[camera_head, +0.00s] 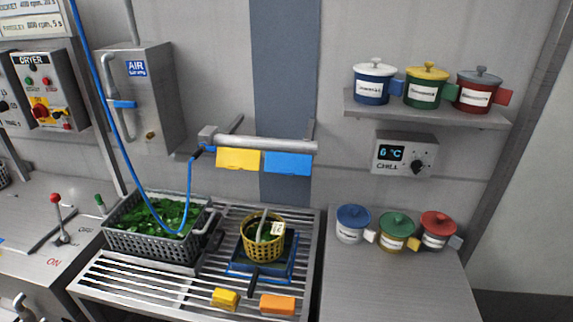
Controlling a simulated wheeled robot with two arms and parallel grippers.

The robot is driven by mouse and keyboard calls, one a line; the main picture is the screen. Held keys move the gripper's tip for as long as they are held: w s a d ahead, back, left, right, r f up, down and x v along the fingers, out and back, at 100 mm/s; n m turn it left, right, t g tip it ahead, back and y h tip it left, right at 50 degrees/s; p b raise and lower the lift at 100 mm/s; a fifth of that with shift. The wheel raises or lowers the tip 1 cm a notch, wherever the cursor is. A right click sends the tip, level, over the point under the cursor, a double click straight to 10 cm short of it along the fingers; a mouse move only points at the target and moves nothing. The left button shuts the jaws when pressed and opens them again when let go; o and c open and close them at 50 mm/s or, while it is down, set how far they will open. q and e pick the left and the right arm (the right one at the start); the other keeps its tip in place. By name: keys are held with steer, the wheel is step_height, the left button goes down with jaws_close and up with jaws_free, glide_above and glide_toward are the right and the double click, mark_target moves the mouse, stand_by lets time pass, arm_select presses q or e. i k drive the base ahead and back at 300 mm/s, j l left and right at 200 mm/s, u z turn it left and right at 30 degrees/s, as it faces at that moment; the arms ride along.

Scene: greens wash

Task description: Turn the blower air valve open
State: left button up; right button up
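The air supply box (148,100) is a grey metal box on the back wall at the upper left, with a blue "AIR" label (136,68). A small blue valve handle (123,104) sits on its left front side and lies roughly level. A brass-coloured fitting (150,135) is low on the box. A blue hose (101,85) hangs down in front of the box's left edge, dips to the grey basket and rises to a wall-mounted bar (262,144). Neither of my grippers shows in this view.
A grey basket of greens (152,243) and a yellow basket on a blue scale (290,262) stand on the slatted rack (215,292). The dryer panel (47,88) is left of the box. A lever with a red knob (57,205) stands below. Lidded pots (395,238) stand at right.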

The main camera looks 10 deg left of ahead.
mark_target(124, 104)
steer(key=u, duration=1.25)
